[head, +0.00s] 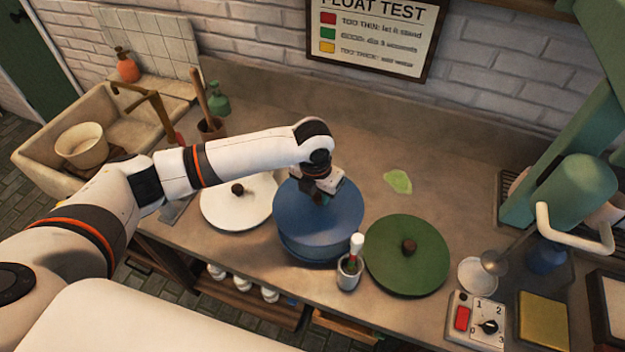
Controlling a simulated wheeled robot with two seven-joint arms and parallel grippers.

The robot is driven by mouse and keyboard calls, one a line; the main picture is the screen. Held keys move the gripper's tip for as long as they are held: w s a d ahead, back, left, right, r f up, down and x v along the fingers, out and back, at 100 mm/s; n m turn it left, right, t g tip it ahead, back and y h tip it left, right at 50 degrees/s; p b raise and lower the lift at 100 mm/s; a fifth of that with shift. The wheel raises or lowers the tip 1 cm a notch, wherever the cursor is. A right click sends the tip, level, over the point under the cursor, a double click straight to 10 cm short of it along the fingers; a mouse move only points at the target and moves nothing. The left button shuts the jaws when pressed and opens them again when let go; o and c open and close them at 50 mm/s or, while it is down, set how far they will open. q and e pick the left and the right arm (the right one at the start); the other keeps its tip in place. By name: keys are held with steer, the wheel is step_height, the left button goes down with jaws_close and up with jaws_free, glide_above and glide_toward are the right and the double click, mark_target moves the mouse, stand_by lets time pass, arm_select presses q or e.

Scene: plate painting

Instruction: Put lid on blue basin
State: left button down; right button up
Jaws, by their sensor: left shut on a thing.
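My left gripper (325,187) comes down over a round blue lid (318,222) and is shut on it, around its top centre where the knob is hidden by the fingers. The lid is directly over the blue basin (308,255), whose side shows as a darker band under the lid's front edge. The basin's rim is hidden, so I cannot tell whether the lid touches it all round. My right gripper is not in view.
A white lid (225,207) lies left of the basin, and a green lid (420,262) lies to the right. A small cup (349,276) with a white-handled tool stands close in front. A control box (474,320) is at front right. A green spill (398,181) marks the clear back counter.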

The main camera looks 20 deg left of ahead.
mark_target(318, 206)
arm_select(q)
steer(key=shift+w+f+b, duration=0.1)
steer(key=shift+f+b, duration=0.45)
steer(key=shift+f, duration=0.15)
step_height(318, 206, down, 5)
steer(key=b, duration=0.4)
steer(key=shift+r+b, duration=0.15)
steer(key=shift+b, duration=0.2)
steer(key=shift+f+b, duration=0.4)
steer(key=shift+f, duration=0.7)
steer(key=shift+f+p, duration=0.1)
steer(key=shift+p, duration=0.2)
steer(key=shift+c, duration=2.1)
jaws_free()
